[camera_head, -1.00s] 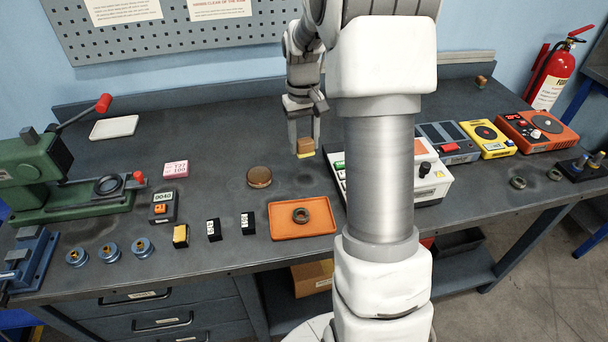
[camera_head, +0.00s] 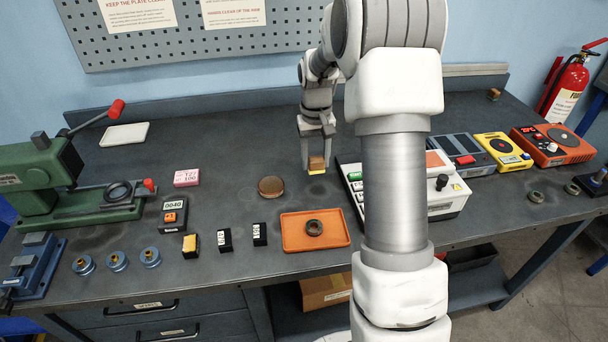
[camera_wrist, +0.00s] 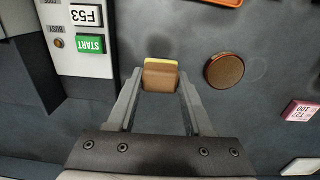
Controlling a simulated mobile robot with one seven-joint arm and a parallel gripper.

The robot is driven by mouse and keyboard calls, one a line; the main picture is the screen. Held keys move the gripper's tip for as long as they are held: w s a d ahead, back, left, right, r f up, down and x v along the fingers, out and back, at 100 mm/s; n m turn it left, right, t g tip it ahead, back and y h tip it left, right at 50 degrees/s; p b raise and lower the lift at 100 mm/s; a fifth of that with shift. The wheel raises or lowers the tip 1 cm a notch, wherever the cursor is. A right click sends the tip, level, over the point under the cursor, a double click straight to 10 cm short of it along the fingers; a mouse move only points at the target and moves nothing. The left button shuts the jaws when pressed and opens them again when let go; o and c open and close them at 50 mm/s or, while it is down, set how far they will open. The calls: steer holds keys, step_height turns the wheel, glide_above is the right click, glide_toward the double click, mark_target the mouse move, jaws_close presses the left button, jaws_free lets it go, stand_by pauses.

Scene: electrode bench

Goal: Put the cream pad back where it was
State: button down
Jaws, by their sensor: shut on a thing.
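My gripper (camera_head: 316,153) is shut on a small tan-brown block with a yellow lower layer (camera_head: 316,165). In the wrist view, the block (camera_wrist: 161,76) sits between the two fingertips, its yellow edge facing away from my wrist. It hangs low over the bench, just left of the white control box; whether it touches the bench I cannot tell. A pale, off-white flat pad (camera_head: 124,134) lies at the back left, far from my gripper. Nothing in view is plainly labelled as the cream pad.
The white control box (camera_head: 354,171) stands close right of the gripper. A brown disc (camera_head: 271,186) lies to the left. An orange tray (camera_head: 290,240) holding a dark ring is in front. A dark smudge (camera_head: 319,191) marks bare bench near the block. The back middle is clear.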

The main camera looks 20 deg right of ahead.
mark_target(304, 184)
steer(key=shift+w+a+f, duration=0.95)
steer(key=shift+w+a, duration=0.1)
steer(key=shift+a, duration=0.15)
steer(key=shift+f, duration=2)
steer(key=shift+f, duration=0.1)
steer(key=shift+c, duration=1.5)
jaws_free()
